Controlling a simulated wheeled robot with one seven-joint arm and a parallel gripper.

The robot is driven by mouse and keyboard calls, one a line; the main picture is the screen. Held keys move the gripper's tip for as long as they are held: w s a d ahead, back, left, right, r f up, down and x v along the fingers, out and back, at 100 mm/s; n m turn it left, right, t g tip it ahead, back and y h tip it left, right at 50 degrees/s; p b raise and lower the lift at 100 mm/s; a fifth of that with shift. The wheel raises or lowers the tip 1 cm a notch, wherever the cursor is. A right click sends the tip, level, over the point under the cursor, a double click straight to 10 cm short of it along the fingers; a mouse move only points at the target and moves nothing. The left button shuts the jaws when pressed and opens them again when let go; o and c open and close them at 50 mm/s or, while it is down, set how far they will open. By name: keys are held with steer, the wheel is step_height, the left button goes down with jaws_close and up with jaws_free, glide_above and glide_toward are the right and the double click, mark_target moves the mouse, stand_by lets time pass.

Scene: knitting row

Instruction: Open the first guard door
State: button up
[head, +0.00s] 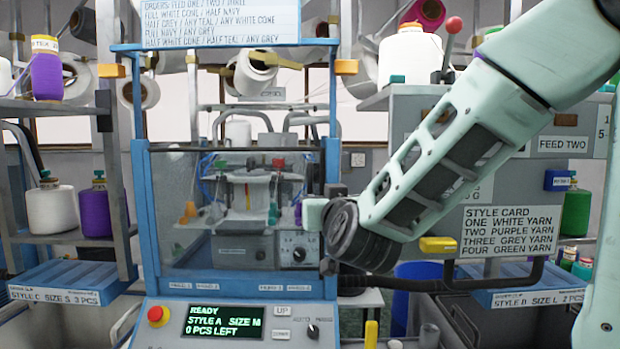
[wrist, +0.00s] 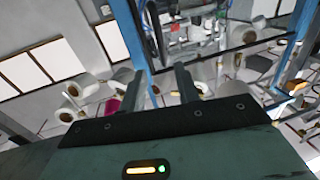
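The guard door (head: 220,215) is a clear panel in a blue frame at the centre of the machine in the head view. It looks closed, with yarn parts visible behind it. A dark handle (head: 335,189) shows at its right edge; my wrist covers its middle. My gripper (head: 308,213) is in front of that edge, its fingers mostly hidden in the head view. In the wrist view my gripper (wrist: 157,82) has two dark fingers standing apart with nothing seen held. A black handle bar (wrist: 154,35) and a blue post lie just beyond them. I cannot tell whether they touch.
Below the door is a blue control panel with a display (head: 224,322) reading "READY, STYLE A SIZE M, 0 PCS LEFT" and a red button (head: 158,315). A grey box with a style card (head: 508,230) stands right, close to my arm. Yarn shelves (head: 60,238) stand left.

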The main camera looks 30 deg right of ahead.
steer(key=p, duration=1)
glide_toward(310, 188)
steer(key=shift+w, duration=0.9)
steer(key=x, duration=0.6)
steer(key=d+x, duration=0.1)
steer(key=x, duration=0.2)
steer(key=shift+s+r+p, duration=0.1)
steer(key=shift+s+p, duration=0.05)
steer(key=shift+p, duration=0.2)
steer(key=shift+a, duration=0.1)
jaws_close()
